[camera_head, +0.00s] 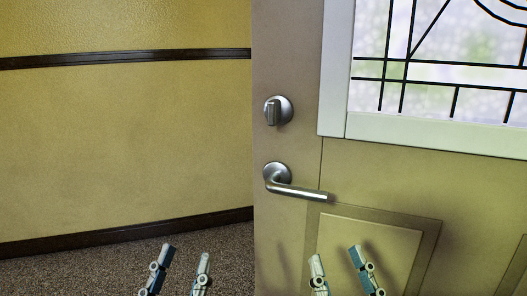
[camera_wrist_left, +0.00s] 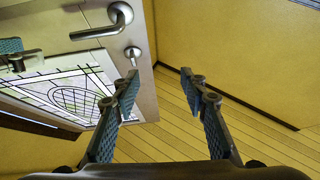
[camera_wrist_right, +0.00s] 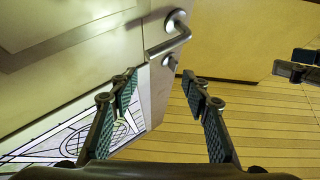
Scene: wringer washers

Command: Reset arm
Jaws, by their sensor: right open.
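My left gripper (camera_head: 185,255) is low in the head view, in front of the yellow wall and carpet. Its two fingers are apart with nothing between them, as the left wrist view (camera_wrist_left: 159,77) also shows. My right gripper (camera_head: 337,255) is low in front of the door, below and to the right of the lever handle (camera_head: 300,190). Its fingers are apart and empty, also in the right wrist view (camera_wrist_right: 159,77). Neither gripper visibly touches the handle or the door. Both arms are mostly out of the head view.
The beige door (camera_head: 290,145) fills the right half, with a silver deadbolt (camera_head: 278,110) above the handle and a leaded glass pane (camera_head: 430,65). A yellow wall (camera_head: 125,140) with a dark baseboard (camera_head: 130,232) stands left. Carpet (camera_head: 80,272) shows at lower left.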

